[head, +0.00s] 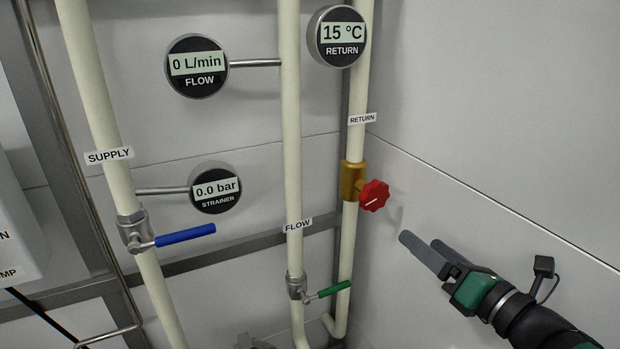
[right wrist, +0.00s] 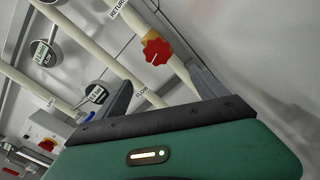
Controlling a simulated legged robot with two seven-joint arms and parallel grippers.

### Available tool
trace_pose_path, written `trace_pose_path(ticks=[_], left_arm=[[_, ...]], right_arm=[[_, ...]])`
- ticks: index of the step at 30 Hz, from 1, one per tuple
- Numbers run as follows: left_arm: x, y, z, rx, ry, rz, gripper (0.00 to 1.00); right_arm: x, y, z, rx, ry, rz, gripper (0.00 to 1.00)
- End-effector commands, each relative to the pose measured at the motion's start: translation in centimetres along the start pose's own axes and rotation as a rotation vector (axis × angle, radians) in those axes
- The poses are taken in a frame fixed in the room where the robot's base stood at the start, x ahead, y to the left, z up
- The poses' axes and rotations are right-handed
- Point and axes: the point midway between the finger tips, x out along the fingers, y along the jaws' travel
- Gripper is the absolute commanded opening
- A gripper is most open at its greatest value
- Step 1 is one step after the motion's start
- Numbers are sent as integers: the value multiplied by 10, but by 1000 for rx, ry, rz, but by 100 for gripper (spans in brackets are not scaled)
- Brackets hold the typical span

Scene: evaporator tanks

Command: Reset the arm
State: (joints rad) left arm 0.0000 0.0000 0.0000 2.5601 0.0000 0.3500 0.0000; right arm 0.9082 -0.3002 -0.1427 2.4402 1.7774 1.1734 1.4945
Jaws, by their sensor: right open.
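My right gripper (head: 425,249) is at the lower right of the head view, its arm coming in from the lower right corner. Its two grey fingers are apart and empty, pointing left toward the pipes. The right wrist view shows the same open fingers (right wrist: 160,95) with nothing between them. A red knob (head: 374,196) on a brass valve body sits on the return pipe, up and to the left of the fingertips and apart from them. The knob also shows in the right wrist view (right wrist: 156,50), beyond the fingers. My left gripper is not in view.
Cream pipes carry a blue lever (head: 185,236) on supply and a green lever (head: 328,290) on flow. Gauges show flow (head: 197,66), strainer (head: 215,188) and return (head: 337,37). A white pump box (head: 20,235) is at left. The right wall (head: 480,120) is bare.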

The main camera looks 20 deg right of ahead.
Motion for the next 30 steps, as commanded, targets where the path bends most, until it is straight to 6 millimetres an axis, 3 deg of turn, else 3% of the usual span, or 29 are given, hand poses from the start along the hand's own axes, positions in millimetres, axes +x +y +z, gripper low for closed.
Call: trace_pose_path(ticks=[2, 5, 8, 9, 11, 12, 15, 18, 20, 21, 24, 30], left_arm=[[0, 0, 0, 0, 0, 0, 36], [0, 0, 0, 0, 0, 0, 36], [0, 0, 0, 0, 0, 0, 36], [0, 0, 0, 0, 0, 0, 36], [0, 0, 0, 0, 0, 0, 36], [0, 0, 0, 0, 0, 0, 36], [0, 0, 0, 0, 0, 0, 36], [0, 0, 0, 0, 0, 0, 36], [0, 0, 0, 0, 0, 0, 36], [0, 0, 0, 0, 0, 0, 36], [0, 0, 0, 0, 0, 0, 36], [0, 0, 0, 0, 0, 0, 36]], right_arm=[[6, 1, -18, -41, 60, 6, 81], [18, 6, -73, -193, 244, 37, 81], [20, 11, -157, -489, 527, 142, 81], [15, 12, -193, -640, 647, 215, 81], [1, 11, -244, -908, 821, 367, 81], [-12, 8, -276, -1125, 932, 511, 81], [-42, -7, -332, -1709, 1094, 976, 81], [-50, -19, -358, -2219, 1045, 1477, 81], [-47, -21, -367, -2446, 944, 1729, 81], [-44, -20, -371, 2341, -796, -1703, 81], [-39, -18, -377, 2181, -586, -1655, 81], [-38, -18, -377, 2150, -546, -1641, 81]])
